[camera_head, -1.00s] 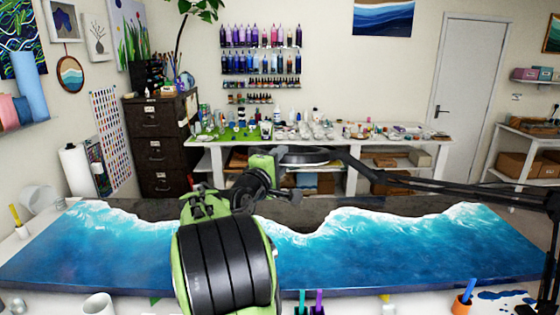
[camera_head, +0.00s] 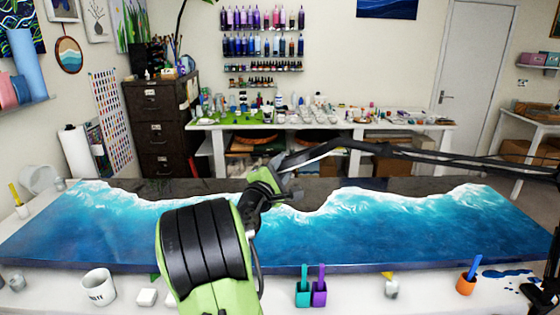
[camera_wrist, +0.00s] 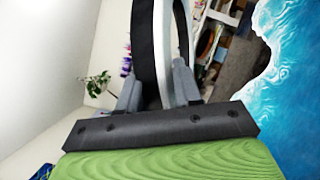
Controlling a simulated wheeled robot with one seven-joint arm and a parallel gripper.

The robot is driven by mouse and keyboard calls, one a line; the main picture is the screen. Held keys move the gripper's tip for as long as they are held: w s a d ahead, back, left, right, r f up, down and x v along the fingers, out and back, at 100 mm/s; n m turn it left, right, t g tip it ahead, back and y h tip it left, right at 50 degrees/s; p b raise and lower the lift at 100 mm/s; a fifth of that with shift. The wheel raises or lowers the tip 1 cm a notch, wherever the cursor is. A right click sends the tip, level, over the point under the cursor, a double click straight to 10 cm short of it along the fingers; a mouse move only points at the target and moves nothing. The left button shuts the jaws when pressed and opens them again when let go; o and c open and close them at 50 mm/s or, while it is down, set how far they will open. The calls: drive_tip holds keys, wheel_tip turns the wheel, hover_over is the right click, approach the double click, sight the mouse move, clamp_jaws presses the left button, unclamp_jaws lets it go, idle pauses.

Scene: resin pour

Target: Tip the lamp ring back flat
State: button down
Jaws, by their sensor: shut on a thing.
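The lamp ring (camera_head: 318,152) is a dark ring with a pale inner face, at the end of a black jointed lamp arm (camera_head: 420,154). In the head view it appears as a thin slanted shape, its right side higher than its left, above the far edge of the panel. My gripper (camera_head: 284,168) is shut on the ring's left side. In the wrist view the ring's black and white rim (camera_wrist: 163,45) stands between the two grey fingers of my gripper (camera_wrist: 157,88). My green and black arm reaches up from below.
A long blue and white resin panel (camera_head: 420,230) spans the table beneath the ring. Along the near edge stand a white mug (camera_head: 98,287), teal (camera_head: 303,291) and purple (camera_head: 319,290) cups, and an orange cup (camera_head: 466,284). A cluttered white bench (camera_head: 330,127) stands behind.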

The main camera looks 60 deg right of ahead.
drive_tip(key=shift+s+f+n, duration=0.2)
drive_tip(key=shift+f+n, duration=0.3)
drive_tip(key=shift+f, duration=0.35)
drive_tip(key=c, duration=0.8)
unclamp_jaws()
drive_tip(key=shift+c, duration=0.2)
drive_tip(key=s+a+f+b, duration=0.1)
drive_tip(key=a+b, duration=0.4)
drive_tip(key=a, duration=1)
drive_tip(key=shift+a+f, duration=0.3)
drive_tip(key=shift+f, duration=0.1)
